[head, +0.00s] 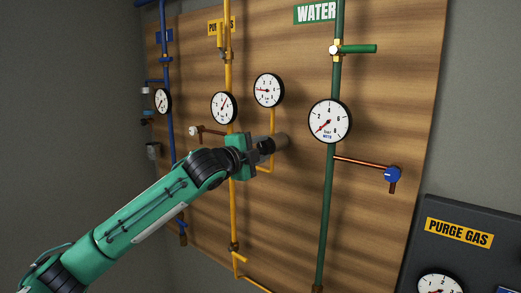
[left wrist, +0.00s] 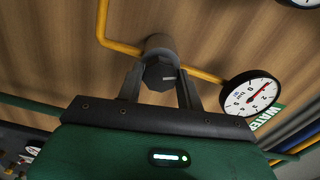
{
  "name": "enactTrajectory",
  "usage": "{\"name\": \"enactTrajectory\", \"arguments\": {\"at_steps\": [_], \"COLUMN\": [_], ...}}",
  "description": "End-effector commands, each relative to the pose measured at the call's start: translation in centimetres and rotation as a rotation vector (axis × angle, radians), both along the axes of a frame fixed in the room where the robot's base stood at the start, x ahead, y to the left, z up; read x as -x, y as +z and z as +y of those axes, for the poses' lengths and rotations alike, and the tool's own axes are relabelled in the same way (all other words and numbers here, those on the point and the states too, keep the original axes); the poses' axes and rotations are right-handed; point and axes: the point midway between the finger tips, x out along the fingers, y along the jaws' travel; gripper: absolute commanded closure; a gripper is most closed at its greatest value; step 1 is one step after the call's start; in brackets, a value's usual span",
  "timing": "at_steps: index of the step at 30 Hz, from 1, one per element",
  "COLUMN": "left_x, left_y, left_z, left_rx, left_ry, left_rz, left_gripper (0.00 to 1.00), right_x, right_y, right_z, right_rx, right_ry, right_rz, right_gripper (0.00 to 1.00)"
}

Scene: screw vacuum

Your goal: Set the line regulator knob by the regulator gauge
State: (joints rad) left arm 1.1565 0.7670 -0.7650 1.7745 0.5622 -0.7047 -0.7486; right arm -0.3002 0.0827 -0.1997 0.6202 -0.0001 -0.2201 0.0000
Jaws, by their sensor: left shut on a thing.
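The line regulator knob (left wrist: 160,74) is a dark grey cap on a cylindrical body, seen in the left wrist view between my left gripper's fingers. In the head view the grey regulator body (head: 281,141) shows just beyond my left gripper (head: 266,146), which is shut on the knob and hides most of it. The regulator gauge (head: 268,90) is a round white dial with a black rim, above the regulator on the yellow pipe. Its red needle points left. A gauge joined by yellow pipe also shows right of the knob in the left wrist view (left wrist: 252,93). My right gripper is out of view.
The green water pipe (head: 328,200) carries a larger gauge (head: 330,121) and a green-handled valve (head: 358,49). A blue knob (head: 392,174) stands out at right. A dark purge gas panel (head: 470,205) is at lower right.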

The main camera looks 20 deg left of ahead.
Motion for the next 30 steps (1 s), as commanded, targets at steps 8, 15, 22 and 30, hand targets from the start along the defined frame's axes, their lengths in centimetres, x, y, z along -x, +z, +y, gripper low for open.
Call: {"name": "enactTrajectory", "arguments": {"at_steps": [8,15,22,30], "left_x": [0.01,0.01,0.01,0.70], "left_y": [-0.15,-0.17,-0.09,-0.23], "left_z": [-0.08,-0.08,-0.05,0.29], "left_rx": [-0.015,-0.014,-0.014,-0.014], "left_ry": [-0.001,-0.001,-0.001,0.000], "left_rz": [-0.002,-0.002,-0.003,-0.006], "left_gripper": [0.86,0.59,0.41,0.41], "right_x": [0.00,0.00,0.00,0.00], "right_y": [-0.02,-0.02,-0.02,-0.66], "right_z": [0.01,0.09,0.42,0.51], "right_rx": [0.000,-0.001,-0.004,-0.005], "right_ry": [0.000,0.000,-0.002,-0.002], "right_rz": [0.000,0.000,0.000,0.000], "right_gripper": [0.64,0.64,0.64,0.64]}}
